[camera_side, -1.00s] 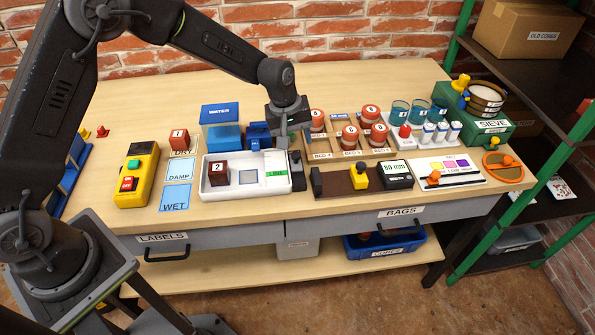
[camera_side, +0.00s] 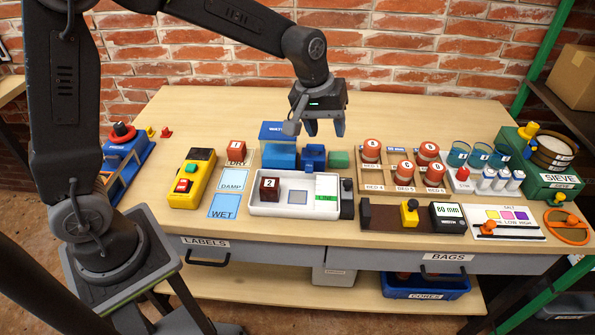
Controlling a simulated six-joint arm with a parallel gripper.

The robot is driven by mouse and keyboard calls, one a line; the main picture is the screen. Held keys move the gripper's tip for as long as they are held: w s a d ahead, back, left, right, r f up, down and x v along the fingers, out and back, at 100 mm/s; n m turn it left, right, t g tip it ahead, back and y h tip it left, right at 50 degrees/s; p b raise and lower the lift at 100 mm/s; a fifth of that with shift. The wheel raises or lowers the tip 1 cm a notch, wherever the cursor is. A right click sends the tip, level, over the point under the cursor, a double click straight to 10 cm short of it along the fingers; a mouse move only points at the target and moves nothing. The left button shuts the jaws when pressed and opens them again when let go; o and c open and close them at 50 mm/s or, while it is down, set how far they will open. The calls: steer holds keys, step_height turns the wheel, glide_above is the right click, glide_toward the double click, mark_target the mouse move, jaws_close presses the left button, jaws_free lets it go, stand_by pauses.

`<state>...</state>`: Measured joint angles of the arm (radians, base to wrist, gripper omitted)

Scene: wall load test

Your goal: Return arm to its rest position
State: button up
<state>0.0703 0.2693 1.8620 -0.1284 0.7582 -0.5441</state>
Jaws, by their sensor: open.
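My gripper (camera_side: 325,128) hangs in the air above the back middle of the workbench, its blue fingers pointing down. It is open and holds nothing. It is in front of the brick wall in the picture, above the blue block and the small green block (camera_side: 339,159). My arm reaches to it from the base at the left. A brown cube marked 2 (camera_side: 269,187) sits in the white tray (camera_side: 293,213).
A blue water box (camera_side: 277,153) stands below my gripper. Red-lidded jars (camera_side: 406,171) stand in a wooden rack to the right. A yellow control box (camera_side: 192,178) and a blue press (camera_side: 126,152) are at the left. A green sieve stand (camera_side: 536,178) is at the right.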

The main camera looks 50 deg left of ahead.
steer(key=s+a+r+m+t, duration=0.1)
steer(key=s+a+r+m, duration=0.1)
steer(key=s, duration=1)
steer(key=s+a+r+m+t+y, duration=0.1)
steer(key=s+r+m, duration=0.3)
steer(key=s, duration=0.7)
steer(key=shift+s+a+r+t, duration=0.3)
steer(key=shift+s+a+r, duration=0.05)
steer(key=shift+a+r, duration=0.5)
steer(key=shift+d, duration=0.1)
